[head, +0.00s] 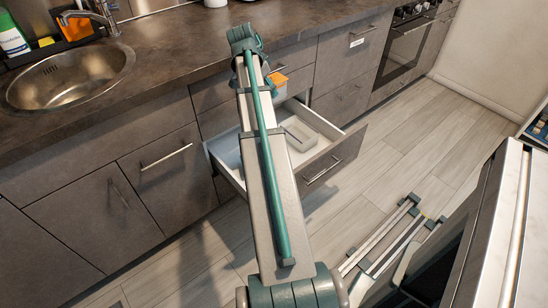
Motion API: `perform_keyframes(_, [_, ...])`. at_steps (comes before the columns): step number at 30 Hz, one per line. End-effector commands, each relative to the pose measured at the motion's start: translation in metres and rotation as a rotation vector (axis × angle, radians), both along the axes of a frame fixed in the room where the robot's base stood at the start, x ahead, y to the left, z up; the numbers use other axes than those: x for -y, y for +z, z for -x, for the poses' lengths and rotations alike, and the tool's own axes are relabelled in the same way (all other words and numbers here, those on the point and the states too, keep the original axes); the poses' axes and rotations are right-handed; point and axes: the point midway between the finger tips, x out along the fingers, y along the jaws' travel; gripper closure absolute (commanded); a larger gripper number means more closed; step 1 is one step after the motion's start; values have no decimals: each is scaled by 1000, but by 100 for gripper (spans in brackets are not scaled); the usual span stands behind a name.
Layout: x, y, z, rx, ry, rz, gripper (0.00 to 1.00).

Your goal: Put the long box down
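My arm reaches out over an open drawer (322,181) in the lower cabinets. My gripper is hidden behind the arm, so its fingers do not show. A small orange-topped object (278,79) shows just right of the arm, above the drawer's back. Most of it is hidden, and I cannot tell whether it is the long box or whether my gripper holds it. A pale grey, open-topped container (299,135) lies inside the drawer on the right.
The dark countertop (190,50) with a round sink (72,78) runs behind the drawer. An oven (405,48) is at the back right. Rails of my base lie on the floor at lower right. The wooden floor (385,150) right of the drawer is clear.

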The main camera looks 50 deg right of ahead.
Motion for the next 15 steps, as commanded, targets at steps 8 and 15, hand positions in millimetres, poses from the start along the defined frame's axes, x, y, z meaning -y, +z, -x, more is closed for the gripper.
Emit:
perform_keyframes(8, [-51,-129,37,-1,-8,0,79])
perform_keyframes(15, [-81,-192,58,0,-15,0,79])
